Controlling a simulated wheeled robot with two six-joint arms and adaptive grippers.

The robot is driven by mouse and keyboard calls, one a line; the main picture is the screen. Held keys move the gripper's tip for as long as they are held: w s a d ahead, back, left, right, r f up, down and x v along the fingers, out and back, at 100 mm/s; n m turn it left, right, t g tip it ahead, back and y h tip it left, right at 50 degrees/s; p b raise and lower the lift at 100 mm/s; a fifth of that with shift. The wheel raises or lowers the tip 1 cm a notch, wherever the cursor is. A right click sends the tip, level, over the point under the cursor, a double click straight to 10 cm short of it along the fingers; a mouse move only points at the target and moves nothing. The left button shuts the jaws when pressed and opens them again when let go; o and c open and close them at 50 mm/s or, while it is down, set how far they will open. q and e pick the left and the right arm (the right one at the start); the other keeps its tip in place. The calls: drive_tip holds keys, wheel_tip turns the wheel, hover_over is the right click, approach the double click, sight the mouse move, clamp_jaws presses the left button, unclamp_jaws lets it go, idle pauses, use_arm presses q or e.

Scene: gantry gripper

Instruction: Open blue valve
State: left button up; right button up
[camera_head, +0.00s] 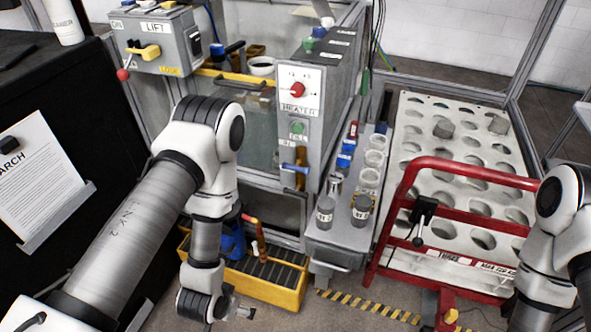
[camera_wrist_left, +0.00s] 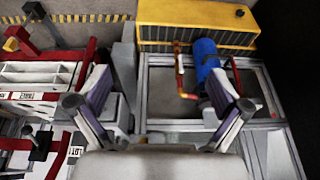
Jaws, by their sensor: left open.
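I cannot make out the valve handle in the wrist view. My right arm shows at the right edge of the head view, but its gripper is out of frame.
The heater box (camera_head: 315,85) has a red knob. A blue cylinder (camera_wrist_left: 207,65) with a red pipe stands near a yellow slotted box (camera_head: 265,280). A red-railed cart (camera_head: 450,170) and a grey bench with cups (camera_head: 345,235) stand to the right. The lift box (camera_head: 155,45) is upper left.

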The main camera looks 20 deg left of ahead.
use_arm(q)
drive_tip(key=w+r+t+b, duration=0.1)
drive_tip(key=w+t+b, duration=0.3)
drive_tip(key=w, duration=0.8)
drive_tip(key=m+t+b, duration=0.3)
drive_tip(key=t+b, duration=0.4)
drive_tip(key=t, duration=0.3)
approach(296, 166)
drive_tip(key=w+f, duration=0.1)
drive_tip(key=w, duration=0.1)
drive_tip(key=shift+w+a+r+n+h+p, duration=0.15)
drive_tip(key=shift+w+h+p, duration=0.1)
drive_tip(key=shift+w, duration=0.25)
drive_tip(key=shift+w+r+n+h+p, duration=0.15)
drive_tip(key=shift+w+p, duration=0.1)
drive_tip(key=shift+w, duration=0.25)
drive_tip(key=w, duration=0.5)
drive_tip(key=shift+w+f, duration=0.15)
drive_tip(key=shift+w, duration=0.2)
drive_tip(key=c, duration=0.9)
